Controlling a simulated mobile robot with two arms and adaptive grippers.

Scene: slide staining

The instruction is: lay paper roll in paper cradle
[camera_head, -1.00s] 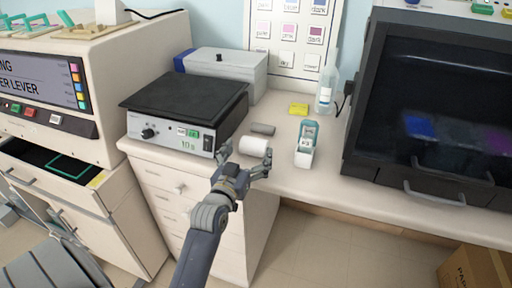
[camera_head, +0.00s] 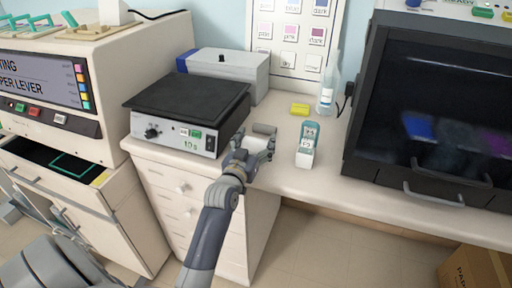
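My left gripper (camera_head: 254,146) is at the front edge of the counter, over the spot of the white paper roll. Its fingers stand apart, one at each side of that spot. The gripper mostly hides the roll, and whether the fingers press on it cannot be told. A short grey cylinder (camera_head: 264,129) lies just behind the gripper. I cannot pick out the paper cradle for sure. A big machine (camera_head: 120,60) at the left has a screen reading "PER LEVER" and an open dark drawer (camera_head: 50,163) below. My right gripper is not in view.
A black-topped heating box (camera_head: 185,105) stands left of the gripper. A dark hooded cabinet (camera_head: 435,110) fills the right.

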